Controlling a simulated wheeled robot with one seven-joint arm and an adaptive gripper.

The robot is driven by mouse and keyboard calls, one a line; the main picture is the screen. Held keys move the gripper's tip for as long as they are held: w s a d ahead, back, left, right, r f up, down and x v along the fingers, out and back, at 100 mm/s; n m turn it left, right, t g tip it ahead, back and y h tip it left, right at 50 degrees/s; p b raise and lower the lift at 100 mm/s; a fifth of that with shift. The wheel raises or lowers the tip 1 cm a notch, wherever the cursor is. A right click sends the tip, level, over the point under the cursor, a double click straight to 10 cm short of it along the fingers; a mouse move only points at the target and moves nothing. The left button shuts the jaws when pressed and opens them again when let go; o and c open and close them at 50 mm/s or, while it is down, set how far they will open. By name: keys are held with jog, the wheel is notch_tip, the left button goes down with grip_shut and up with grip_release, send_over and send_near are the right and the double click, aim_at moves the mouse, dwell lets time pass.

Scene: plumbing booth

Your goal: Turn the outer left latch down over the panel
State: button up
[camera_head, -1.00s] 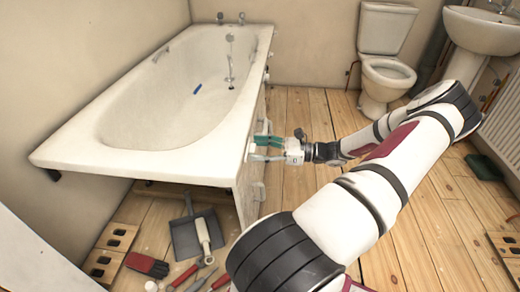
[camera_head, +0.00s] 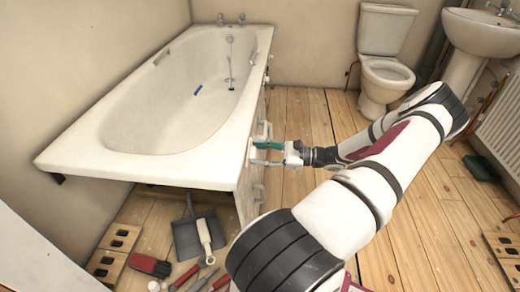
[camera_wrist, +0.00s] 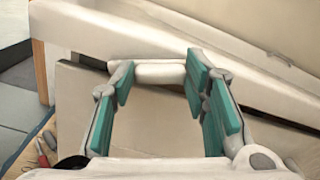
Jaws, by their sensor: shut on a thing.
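The bath side panel (camera_head: 247,197) stands under the rim of the white bath (camera_head: 150,175). My gripper (camera_head: 260,152) is at the panel's face, just below the rim, with its teal fingers pointing at it. In the wrist view my gripper (camera_wrist: 160,82) has its pads on either side of a white rounded latch (camera_wrist: 160,72) and is shut on it. The latch lies crosswise between the fingertips, by the panel's upper edge. In the head view my fingers mostly hide this latch.
A dustpan (camera_head: 190,238) with a brush, a red-and-black glove (camera_head: 150,265) and several red-handled tools lie on the floor near the bath's front end. A toilet (camera_head: 385,75) and a basin (camera_head: 483,30) stand at the back right.

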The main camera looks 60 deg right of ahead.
jog(key=n+p, duration=0.1)
jog(key=n, duration=0.5)
jog(key=n+p, duration=0.2)
jog(key=n, duration=0.4)
jog(key=shift+s+a+f+n+p, duration=0.1)
jog(key=shift+f+n+p, duration=0.1)
jog(key=shift+n+p, duration=0.1)
dwell(0.4)
jog(key=o, duration=1.1)
jog(key=shift+o, duration=0.2)
jog(key=shift+s, duration=0.1)
jog(key=v, duration=1.1)
jog(key=shift+s+d, duration=0.2)
jog(key=shift+s, duration=0.15)
